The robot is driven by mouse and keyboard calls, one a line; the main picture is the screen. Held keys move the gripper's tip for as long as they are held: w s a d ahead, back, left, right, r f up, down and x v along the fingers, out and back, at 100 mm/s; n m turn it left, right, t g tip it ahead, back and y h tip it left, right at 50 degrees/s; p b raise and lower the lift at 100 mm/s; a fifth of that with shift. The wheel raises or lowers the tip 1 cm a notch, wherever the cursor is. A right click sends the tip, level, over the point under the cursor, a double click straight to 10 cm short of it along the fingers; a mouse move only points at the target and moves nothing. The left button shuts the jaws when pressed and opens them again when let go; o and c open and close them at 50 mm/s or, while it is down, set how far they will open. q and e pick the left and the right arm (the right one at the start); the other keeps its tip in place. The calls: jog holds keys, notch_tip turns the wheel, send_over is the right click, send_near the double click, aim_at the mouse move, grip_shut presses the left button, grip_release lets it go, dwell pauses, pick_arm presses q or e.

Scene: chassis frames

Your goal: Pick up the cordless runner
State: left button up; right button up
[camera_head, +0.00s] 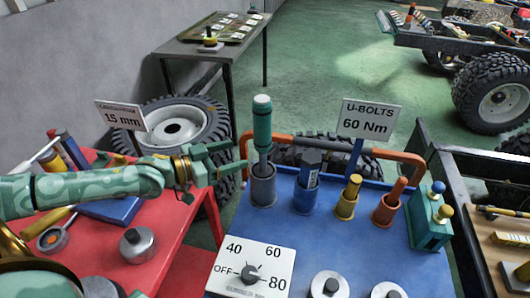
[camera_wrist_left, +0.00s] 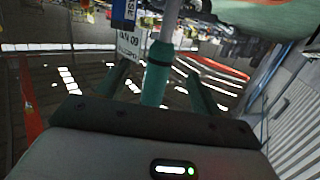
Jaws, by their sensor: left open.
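A tall teal tool with dark bands and a pale shaft, apparently the cordless runner (camera_head: 262,125), stands upright in a grey cup (camera_head: 263,188) at the back left of the blue bench. My left gripper (camera_head: 238,157) comes in from the left at the tool's side. Its jaws are open and point toward the tool, with nothing gripped. In the left wrist view a teal body (camera_wrist_left: 155,75) shows between the two fingers of the left gripper (camera_wrist_left: 158,85); I cannot tell whether they touch it. My right gripper is not in view.
A U-BOLTS sign (camera_head: 366,120) and an orange bar (camera_head: 400,157) stand behind. A dial panel (camera_head: 250,270) is in front. A red table (camera_head: 175,235) lies left.

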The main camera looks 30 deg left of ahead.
aim_at(263, 146)
pick_arm(q)
jog(key=b+x, duration=0.2)
jog(key=x, duration=0.7)
jog(key=shift+w+a+f+b, duration=0.1)
jog(key=shift+w+f+b, duration=0.1)
jog(key=shift+b, duration=0.1)
jog(key=shift+w, duration=0.25)
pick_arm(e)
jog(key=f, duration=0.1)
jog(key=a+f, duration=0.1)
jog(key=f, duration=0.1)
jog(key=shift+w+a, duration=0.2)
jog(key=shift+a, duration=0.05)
pick_arm(q)
jog(key=shift+r, duration=0.1)
jog(key=shift+c, duration=1.3)
grip_shut()
jog(key=shift+r, duration=0.2)
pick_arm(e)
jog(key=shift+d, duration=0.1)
